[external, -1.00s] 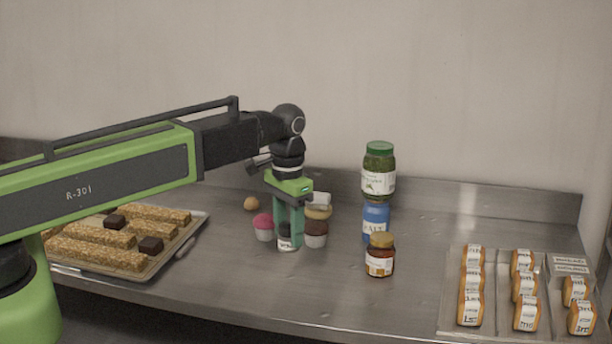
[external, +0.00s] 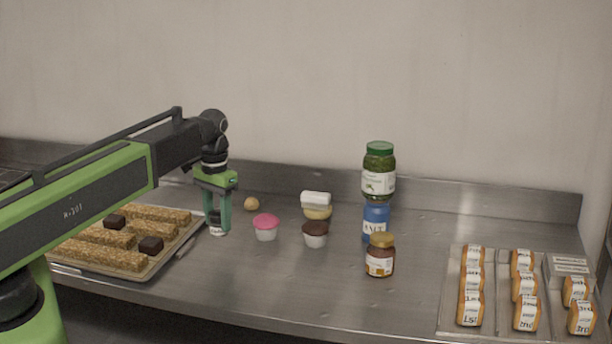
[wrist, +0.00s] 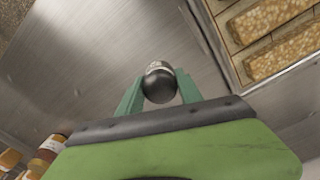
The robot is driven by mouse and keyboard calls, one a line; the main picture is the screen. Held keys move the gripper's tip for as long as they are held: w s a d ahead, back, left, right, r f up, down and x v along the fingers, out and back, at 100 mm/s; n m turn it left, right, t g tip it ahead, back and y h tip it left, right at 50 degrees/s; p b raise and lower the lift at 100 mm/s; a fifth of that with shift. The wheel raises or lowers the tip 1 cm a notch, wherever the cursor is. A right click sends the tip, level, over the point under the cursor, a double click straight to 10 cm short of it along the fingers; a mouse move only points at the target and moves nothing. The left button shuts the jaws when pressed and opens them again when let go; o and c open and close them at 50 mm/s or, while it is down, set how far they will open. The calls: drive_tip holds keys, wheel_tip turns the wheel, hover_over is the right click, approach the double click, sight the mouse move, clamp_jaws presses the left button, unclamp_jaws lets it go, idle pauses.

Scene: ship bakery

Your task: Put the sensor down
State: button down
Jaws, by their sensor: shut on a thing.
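My gripper (external: 217,217) is shut on the sensor (external: 215,230), a small piece with a dark rounded top and a pale lower part. In the wrist view the sensor (wrist: 159,83) sits between the two green fingers, with its dark dome facing the camera. In the external view it is low over the steel counter (external: 225,275), just right of the tray of bars (external: 183,245). I cannot tell whether its underside touches the counter. The fingers partly cover it.
A pink-topped cup (external: 265,226), a dark-topped cup (external: 315,234) and a small round tan item (external: 251,204) stand to the right. Farther right are a stack of jars (external: 378,185), an amber jar (external: 380,257) and a tray of wrapped loaves (external: 497,300). The front middle counter is clear.

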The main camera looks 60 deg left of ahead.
sight(215, 233)
drive_tip(key=shift+s+a+f, duration=0.1)
drive_tip(key=shift+a+f, duration=0.25)
drive_tip(key=shift+a, duration=0.2)
drive_tip(key=shift+a+f, duration=0.3)
drive_tip(key=shift+a, duration=0.25)
wheel_tip(215, 233, down, 4)
drive_tip(key=b, duration=0.4)
drive_tip(key=shift+f+b, duration=0.15)
drive_tip(key=shift+b, duration=0.25)
drive_tip(key=shift+d+r, duration=0.1)
drive_tip(key=shift+r, duration=0.1)
drive_tip(key=shift+f, duration=0.15)
drive_tip(key=c, duration=0.8)
unclamp_jaws()
wheel_tip(215, 233, up, 13)
drive_tip(key=p, duration=1.2)
drive_tip(key=shift+f+p, duration=0.2)
drive_tip(key=shift+p, duration=0.15)
drive_tip(key=shift+f, duration=0.1)
